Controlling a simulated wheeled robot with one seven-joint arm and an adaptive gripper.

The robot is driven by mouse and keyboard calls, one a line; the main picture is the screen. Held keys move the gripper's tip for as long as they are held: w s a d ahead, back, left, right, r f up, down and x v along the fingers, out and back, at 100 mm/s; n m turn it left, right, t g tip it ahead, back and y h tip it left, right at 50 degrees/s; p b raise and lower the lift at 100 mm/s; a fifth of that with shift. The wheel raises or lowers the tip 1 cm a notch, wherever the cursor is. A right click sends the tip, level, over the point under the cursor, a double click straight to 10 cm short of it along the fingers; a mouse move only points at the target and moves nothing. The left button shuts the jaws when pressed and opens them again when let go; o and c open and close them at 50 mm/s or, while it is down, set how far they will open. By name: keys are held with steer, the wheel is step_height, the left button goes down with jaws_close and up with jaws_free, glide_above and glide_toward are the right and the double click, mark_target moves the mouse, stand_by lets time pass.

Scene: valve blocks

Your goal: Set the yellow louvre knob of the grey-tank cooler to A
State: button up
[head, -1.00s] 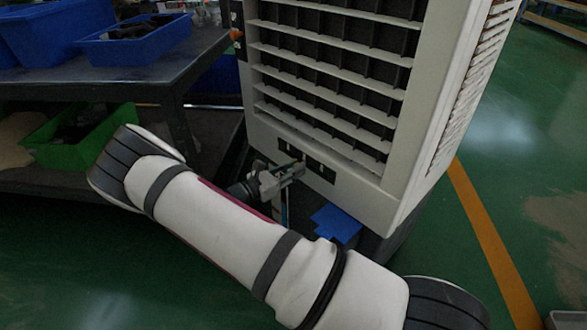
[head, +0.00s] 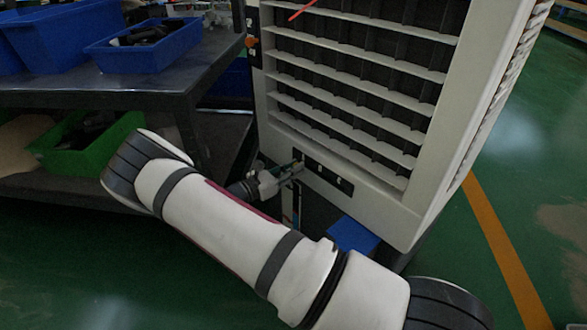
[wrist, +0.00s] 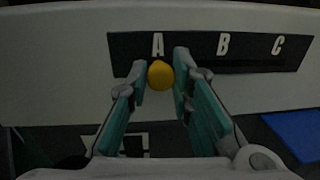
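The yellow louvre knob (wrist: 160,74) shows in the wrist view on a dark strip (wrist: 255,52) lettered A, B and C, directly below the letter A. My gripper (wrist: 161,72) has its two teal-lined fingers apart, one on each side of the knob. A gap shows at the left finger; the right fingertip is very close to the knob, and I cannot tell if it touches. In the head view the pale cooler (head: 390,205) stands right of centre, and my gripper (head: 295,169) is at the left end of its lettered panel (head: 325,172). The knob is not clear there.
A dark workbench (head: 130,85) with blue bins (head: 150,45) stands left of the cooler, with a green bin (head: 100,150) on its lower shelf. A blue object (head: 352,236) sits below the panel. Green floor right of the cooler is open.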

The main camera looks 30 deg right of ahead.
steer(key=o, duration=0.4)
steer(key=shift+w+a, duration=0.1)
steer(key=shift+w, duration=0.15)
steer(key=s+a, duration=0.2)
steer(key=a, duration=0.9)
steer(key=shift+a, duration=0.4)
